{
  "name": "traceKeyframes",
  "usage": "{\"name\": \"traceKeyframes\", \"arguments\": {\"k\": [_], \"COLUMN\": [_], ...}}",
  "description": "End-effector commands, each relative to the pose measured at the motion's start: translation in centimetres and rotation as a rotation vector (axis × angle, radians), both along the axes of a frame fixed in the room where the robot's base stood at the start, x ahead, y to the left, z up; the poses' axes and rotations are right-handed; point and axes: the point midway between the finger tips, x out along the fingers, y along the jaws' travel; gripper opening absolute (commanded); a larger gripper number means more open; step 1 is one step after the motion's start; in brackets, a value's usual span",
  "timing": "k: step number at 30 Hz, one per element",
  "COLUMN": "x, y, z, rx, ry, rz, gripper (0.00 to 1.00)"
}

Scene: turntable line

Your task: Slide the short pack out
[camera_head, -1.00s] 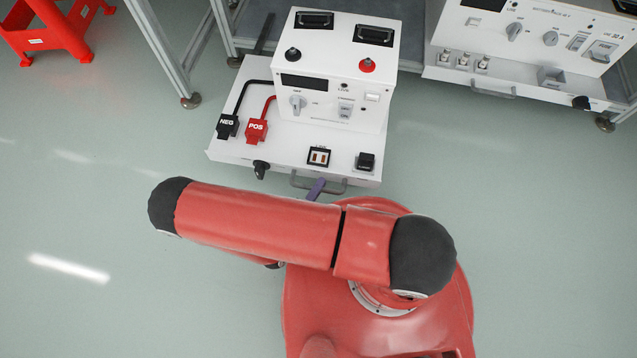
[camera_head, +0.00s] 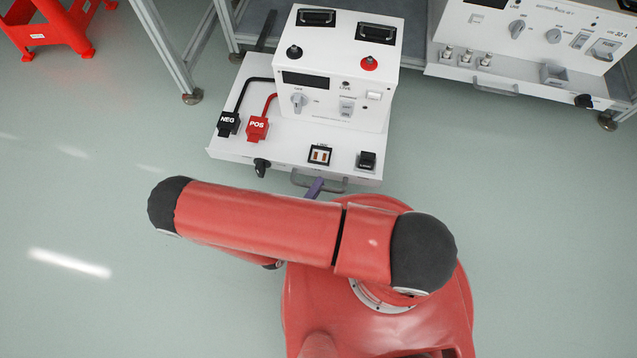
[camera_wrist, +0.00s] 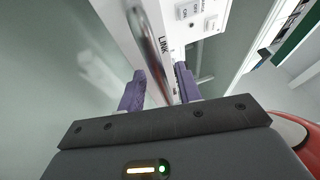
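A white pack (camera_head: 332,105) with a dark display, knob and switches stands on a white tray (camera_head: 290,165) that juts out from the rack; I take it for the short pack. A grey bar handle (camera_head: 332,186) is on the tray's front edge. My gripper (camera_head: 315,188) is at this handle, mostly hidden under my red arm in the head view. In the wrist view, my gripper (camera_wrist: 160,72) has its two purple fingers apart, one on each side of the handle bar (camera_wrist: 150,45). Grip contact on the bar is not visible.
Black NEG (camera_head: 228,123) and red POS (camera_head: 257,128) connectors, with cables, are at the tray's left. A second white pack (camera_head: 535,35) stands on the right. A rack leg (camera_head: 165,50) and red stool (camera_head: 65,30) stand to the left. The floor in front is clear.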

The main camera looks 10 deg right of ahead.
Motion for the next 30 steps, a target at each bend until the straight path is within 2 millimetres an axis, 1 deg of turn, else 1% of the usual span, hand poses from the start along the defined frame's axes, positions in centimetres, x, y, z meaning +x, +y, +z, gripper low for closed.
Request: {"name": "traceKeyframes", "arguments": {"k": [3,7,12,16,30], "x": [-1.6,-3.3,-4.6,-4.9,-4.9], "y": [1.4,2.8,4.0,4.2,4.2], "z": [-0.4,-0.8,-1.1,-1.2,-1.1], "rx": [0.002,0.002,0.001,0.001,0.001], "ry": [0.002,0.002,0.001,0.001,0.001], "rz": [0.002,0.001,0.000,-0.002,-0.001], "gripper": [0.34,0.34,0.34,0.34,0.34]}}
